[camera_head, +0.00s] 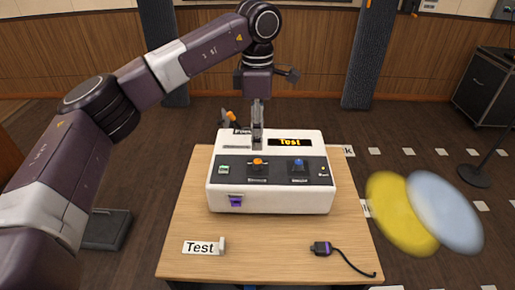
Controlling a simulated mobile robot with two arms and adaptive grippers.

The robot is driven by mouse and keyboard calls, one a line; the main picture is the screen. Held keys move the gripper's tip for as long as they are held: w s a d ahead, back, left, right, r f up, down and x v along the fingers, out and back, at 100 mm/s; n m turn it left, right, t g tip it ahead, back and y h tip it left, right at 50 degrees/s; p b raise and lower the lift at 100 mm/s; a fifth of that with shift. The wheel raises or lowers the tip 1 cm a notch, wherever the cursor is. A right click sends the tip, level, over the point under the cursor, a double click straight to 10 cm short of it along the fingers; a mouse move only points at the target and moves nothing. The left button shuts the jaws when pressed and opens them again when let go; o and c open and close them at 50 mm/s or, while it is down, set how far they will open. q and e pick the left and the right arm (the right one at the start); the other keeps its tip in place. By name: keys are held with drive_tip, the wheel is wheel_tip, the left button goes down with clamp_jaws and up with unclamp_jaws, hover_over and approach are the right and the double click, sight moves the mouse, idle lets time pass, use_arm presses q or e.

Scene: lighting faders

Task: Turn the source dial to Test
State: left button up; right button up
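A white console box (220,200) with a dark front panel sits on a wooden table. Its small display (290,142) reads "Test" in yellow on black. An orange control (258,162) and a blue control (298,163) are on the panel. My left gripper (257,147) points straight down at the top of the console, just left of the display. Its fingers look narrow and close together from this side, and I cannot tell if they grip anything. No source dial shows clearly; the fingers hide the spot beneath them. My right gripper is not in view.
A "Test" card (200,247) lies at the table's (270,268) front left. A dark plug (321,248) with a cord lies at front right. Blurred yellow (400,215) and pale blue (446,212) discs appear right of the table. A purple piece (235,201) is on the console's front.

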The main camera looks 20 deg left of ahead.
use_arm(q)
wheel_tip(320, 180, up, 4)
idle(0.5)
